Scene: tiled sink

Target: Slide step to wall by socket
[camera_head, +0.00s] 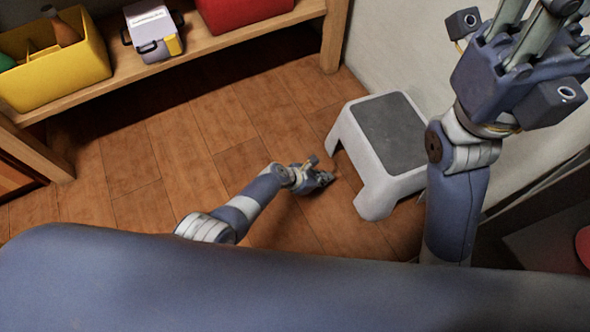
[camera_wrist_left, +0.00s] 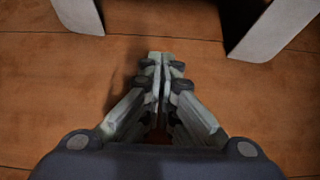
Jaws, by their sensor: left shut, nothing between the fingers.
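The step (camera_head: 385,180) is a light grey stool with a dark grey top. It stands upright on the floor near the pale wall (camera_head: 405,45), right of centre in the head view. My left gripper (camera_head: 328,178) is low over the floor at the step's left side, shut and empty. In the left wrist view its closed fingers (camera_wrist_left: 160,62) point toward the gap between two step legs (camera_wrist_left: 275,28) and look apart from both. My right gripper (camera_head: 530,12) is raised at the upper right, its fingertips cut off by the frame. No socket is visible.
A wooden shelf (camera_head: 215,48) along the back holds a yellow bin (camera_head: 60,75), a grey and white case (camera_head: 152,30) and a red container (camera_head: 240,12). The wooden floor (camera_head: 185,140) left of the step is clear. A dark piece of furniture (camera_head: 530,205) stands at the right.

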